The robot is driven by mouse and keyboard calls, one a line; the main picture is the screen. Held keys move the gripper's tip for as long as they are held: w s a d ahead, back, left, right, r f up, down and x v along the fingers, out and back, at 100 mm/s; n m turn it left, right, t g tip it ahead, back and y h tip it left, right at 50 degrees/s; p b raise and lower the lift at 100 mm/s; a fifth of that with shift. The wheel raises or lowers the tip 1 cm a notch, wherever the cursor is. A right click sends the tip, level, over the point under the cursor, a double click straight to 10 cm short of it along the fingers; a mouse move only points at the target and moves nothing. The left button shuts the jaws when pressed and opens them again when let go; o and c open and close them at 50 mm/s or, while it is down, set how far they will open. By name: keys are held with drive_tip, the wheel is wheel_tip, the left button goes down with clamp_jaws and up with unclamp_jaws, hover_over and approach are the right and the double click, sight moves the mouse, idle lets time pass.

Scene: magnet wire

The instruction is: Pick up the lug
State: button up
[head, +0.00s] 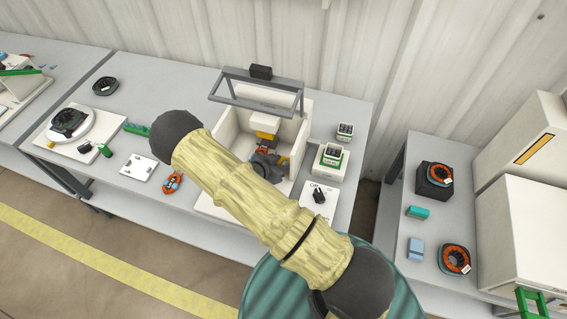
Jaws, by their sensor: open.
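I cannot make out a lug for certain. A white plate (138,166) with small dark marks lies on the long bench, left of my arm. A small orange and grey part (173,183) lies beside it. A small black piece (320,194) sits on a white card (312,209) at the bench's right front. My arm in its yellow sleeve crosses the middle of the head view and covers part of the bench. I cannot make out my gripper or its fingers.
A white open-fronted box (301,139) with dark grey and yellow parts inside stands under a grey frame (256,88). A green-topped block (333,154) is to its right. A second bench at right holds orange-and-black rings (455,259). A yellow floor stripe (110,267) runs in front.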

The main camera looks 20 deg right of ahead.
drive_tip(key=shift+c, duration=0.4)
clamp_jaws()
drive_tip(key=shift+a, duration=0.1)
drive_tip(key=shift+s+a+r+b, duration=0.1)
drive_tip(key=shift+a+r+b, duration=0.05)
drive_tip(key=shift+r+b, duration=0.2)
wheel_tip(320, 180, up, 7)
drive_tip(key=shift+s+f, duration=0.1)
drive_tip(key=shift+f, duration=0.1)
drive_tip(key=s+a, duration=0.3)
drive_tip(key=s, duration=0.2)
drive_tip(key=s+a+b, duration=0.1)
drive_tip(key=s+a, duration=0.3)
drive_tip(key=s, duration=0.1)
drive_tip(key=s+a+b, duration=0.1)
drive_tip(key=s+a, duration=0.2)
drive_tip(key=s, duration=0.3)
drive_tip(key=shift+s+a+f, duration=0.1)
drive_tip(key=shift+a+f, duration=0.05)
drive_tip(key=shift+a, duration=0.25)
